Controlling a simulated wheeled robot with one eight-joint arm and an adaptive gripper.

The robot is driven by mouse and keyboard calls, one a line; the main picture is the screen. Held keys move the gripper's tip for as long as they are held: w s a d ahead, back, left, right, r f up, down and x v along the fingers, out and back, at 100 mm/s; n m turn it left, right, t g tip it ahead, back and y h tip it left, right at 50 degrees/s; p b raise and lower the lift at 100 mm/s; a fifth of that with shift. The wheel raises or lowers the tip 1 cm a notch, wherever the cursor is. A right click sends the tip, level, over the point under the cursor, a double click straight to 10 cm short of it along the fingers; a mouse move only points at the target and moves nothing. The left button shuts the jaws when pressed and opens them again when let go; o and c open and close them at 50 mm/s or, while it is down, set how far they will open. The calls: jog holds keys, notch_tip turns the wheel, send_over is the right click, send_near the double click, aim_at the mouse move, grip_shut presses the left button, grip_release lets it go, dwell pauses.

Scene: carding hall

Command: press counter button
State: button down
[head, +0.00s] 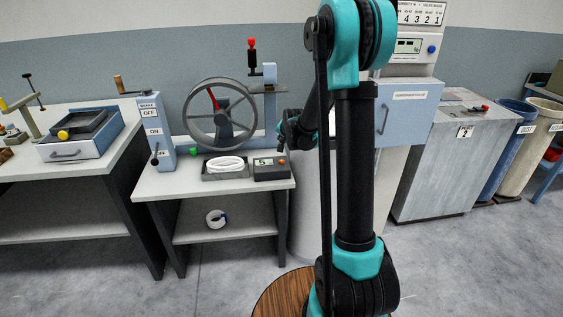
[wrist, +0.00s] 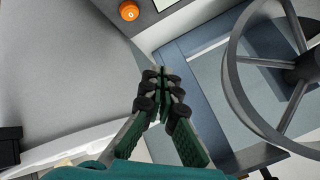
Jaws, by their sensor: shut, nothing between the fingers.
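The counter (head: 271,170) is a dark grey box with a small lit display, at the front right of the bench in the head view. Its orange button (head: 281,161) is on the right of its face. In the wrist view the round orange button (wrist: 129,11), marked 0, shows at the top edge, with only part of the box in frame. My gripper (head: 281,146) is just above and behind the counter in the head view. In the wrist view my gripper (wrist: 161,72) is shut and empty, its fingertips apart from the button in the picture.
A large spoked wheel (head: 188,122) stands behind the counter and also fills the right of the wrist view (wrist: 232,75). A tray (head: 225,175) holding a white coil sits left of the counter. A lever box (head: 153,125) stands farther left.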

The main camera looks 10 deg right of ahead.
aim_at(282, 161)
jog(key=shift+f, duration=3.55)
jog(key=shift+f, duration=0.1)
jog(key=shift+f, duration=0.3)
jog(key=shift+f, duration=0.45)
jog(key=shift+r, duration=0.85)
jog(key=shift+r, duration=0.1)
jog(key=shift+r, duration=2.45)
